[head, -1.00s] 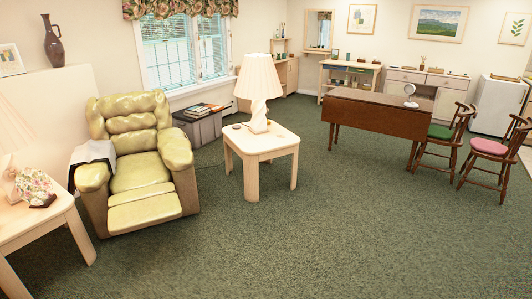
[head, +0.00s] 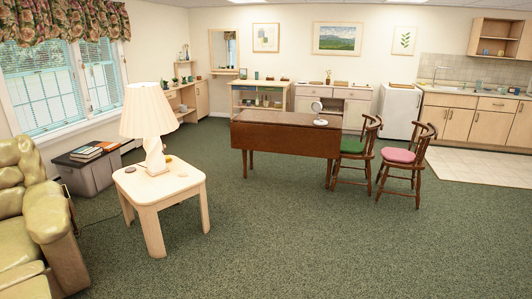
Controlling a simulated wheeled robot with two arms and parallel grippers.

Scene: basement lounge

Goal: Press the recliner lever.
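The yellow-green padded recliner (head: 22,205) is at the left edge of the head view, cut off by the frame. I see part of its backrest, its armrest on the right-hand side and part of its seat. I cannot make out a lever on the visible side of the chair. Neither of my grippers shows in this view.
A pale side table (head: 158,186) with a white lamp (head: 152,115) stands right of the recliner. A grey box (head: 88,172) with books is behind it. A brown drop-leaf table (head: 285,135) and two chairs stand farther back. Green carpet (head: 300,240) is clear in front.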

